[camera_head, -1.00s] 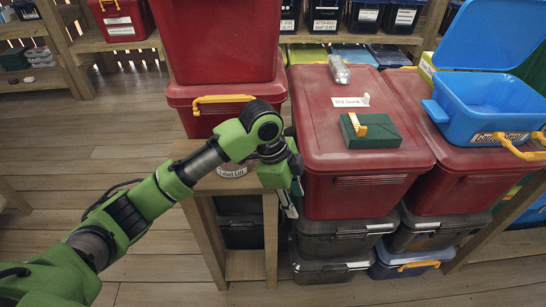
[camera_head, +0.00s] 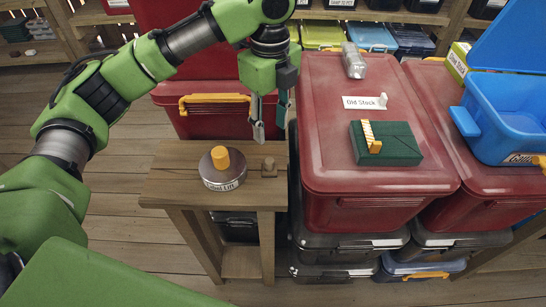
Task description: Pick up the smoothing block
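My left gripper (camera_head: 270,124) points down above the back right part of a small wooden stand (camera_head: 180,176). Its two fingers are apart, with nothing seen between them. I cannot tell for sure which one the task names. My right gripper is out of view.
The red lid also carries a label card (camera_head: 362,102) and a clear bottle (camera_head: 353,62). An open blue bin (camera_head: 500,115) is at the right.

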